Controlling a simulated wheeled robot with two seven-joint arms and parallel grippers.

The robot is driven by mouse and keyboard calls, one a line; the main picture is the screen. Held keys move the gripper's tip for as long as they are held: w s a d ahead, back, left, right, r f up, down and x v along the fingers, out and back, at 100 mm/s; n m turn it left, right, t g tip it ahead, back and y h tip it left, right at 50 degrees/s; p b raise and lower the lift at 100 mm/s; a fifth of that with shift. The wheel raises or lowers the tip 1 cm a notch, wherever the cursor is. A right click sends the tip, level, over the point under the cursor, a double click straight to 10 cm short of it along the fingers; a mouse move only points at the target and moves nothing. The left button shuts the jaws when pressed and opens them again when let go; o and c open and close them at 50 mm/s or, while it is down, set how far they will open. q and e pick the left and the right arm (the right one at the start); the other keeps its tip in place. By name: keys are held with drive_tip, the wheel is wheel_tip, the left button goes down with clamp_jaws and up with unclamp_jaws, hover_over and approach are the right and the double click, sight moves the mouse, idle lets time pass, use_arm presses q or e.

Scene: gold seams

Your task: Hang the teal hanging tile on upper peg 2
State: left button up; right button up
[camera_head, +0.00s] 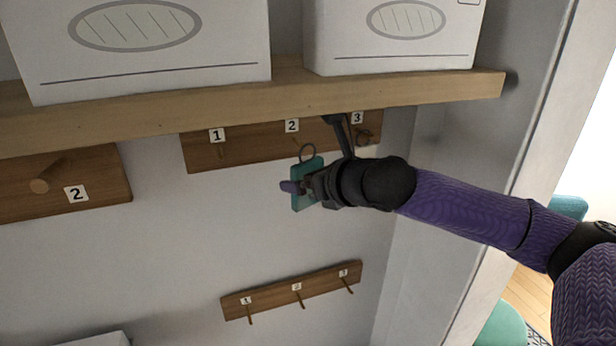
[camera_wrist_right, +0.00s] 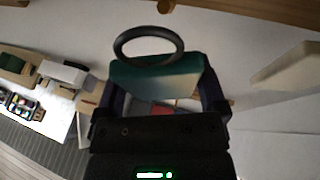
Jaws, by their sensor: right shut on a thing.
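The teal hanging tile (camera_head: 302,196) with a dark ring (camera_head: 307,153) on top is held upright in my right gripper (camera_head: 298,188), which is shut on it. In the right wrist view the tile (camera_wrist_right: 156,78) and its ring (camera_wrist_right: 147,42) sit between the fingers. In the head view the ring appears just below the number 2 label on the upper peg rail (camera_head: 240,150). Upper peg 2 (camera_head: 296,142) shows just above the ring. I cannot tell whether the ring is around the peg or only in front of it. My left gripper is not in view.
A wooden shelf (camera_head: 290,98) with two white boxes (camera_head: 150,50) overhangs the upper rail closely. A lower rail (camera_head: 290,290) has three numbered pegs. Another board (camera_head: 100,200) with a thick peg is at left. A side wall (camera_head: 440,130) stands at right.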

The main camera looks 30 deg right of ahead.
drive_tip(key=shift+w, duration=0.15)
drive_tip(key=shift+w+d, duration=0.15)
drive_tip(key=shift+w, duration=0.35)
drive_tip(key=shift+w, duration=0.1)
idle(1.0)
drive_tip(key=shift+w+d, duration=0.1)
drive_tip(key=shift+w, duration=0.3)
drive_tip(key=shift+w, duration=0.1)
drive_tip(key=shift+w+d, duration=0.15)
drive_tip(key=shift+w, duration=0.25)
idle(0.5)
drive_tip(key=shift+w+d+f, duration=0.1)
drive_tip(key=shift+w, duration=0.35)
idle(0.7)
drive_tip(key=shift+w+f, duration=0.1)
idle(0.4)
